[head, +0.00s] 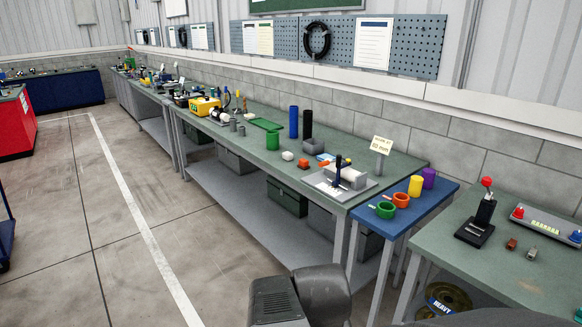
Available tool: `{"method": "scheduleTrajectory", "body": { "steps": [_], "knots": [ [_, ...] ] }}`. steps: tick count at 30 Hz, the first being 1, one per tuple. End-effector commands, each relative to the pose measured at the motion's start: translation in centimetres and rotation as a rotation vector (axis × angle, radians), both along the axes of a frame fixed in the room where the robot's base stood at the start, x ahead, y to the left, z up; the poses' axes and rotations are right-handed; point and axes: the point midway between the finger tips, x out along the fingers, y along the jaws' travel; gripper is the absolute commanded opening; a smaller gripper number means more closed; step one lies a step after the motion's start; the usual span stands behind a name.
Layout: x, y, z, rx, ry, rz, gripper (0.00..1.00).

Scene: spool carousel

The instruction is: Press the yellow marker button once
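I cannot clearly make out a yellow marker button. Yellow things in view are an upright yellow cylinder (415,186) on the small blue table, a yellow box (205,106) far along the long bench, and a yellow strip on a grey panel (548,224) at the right. That panel has a red knob (519,212) at its left end and a blue one (576,236) at its right end. Dark grey parts of my own body show at the bottom middle, apart from all of these. My gripper's fingers are not seen.
The long green-topped bench (232,140) carries many small items and a "80 mm" sign (382,147). The blue table (427,208) holds green and orange rings. A black lever (481,219) with a red ball stands on the right bench (486,265).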

Motion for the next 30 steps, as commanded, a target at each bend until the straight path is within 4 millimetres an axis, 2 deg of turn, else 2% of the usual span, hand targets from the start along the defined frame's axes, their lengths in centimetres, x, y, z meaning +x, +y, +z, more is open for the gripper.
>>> {"method": "scheduleTrajectory", "body": {
  "steps": [1,12,14,30],
  "knots": [
    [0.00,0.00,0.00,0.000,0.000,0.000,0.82],
    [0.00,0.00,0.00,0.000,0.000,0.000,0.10],
    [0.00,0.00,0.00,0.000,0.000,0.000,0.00],
    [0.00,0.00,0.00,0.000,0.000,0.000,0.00]
  ]
}}
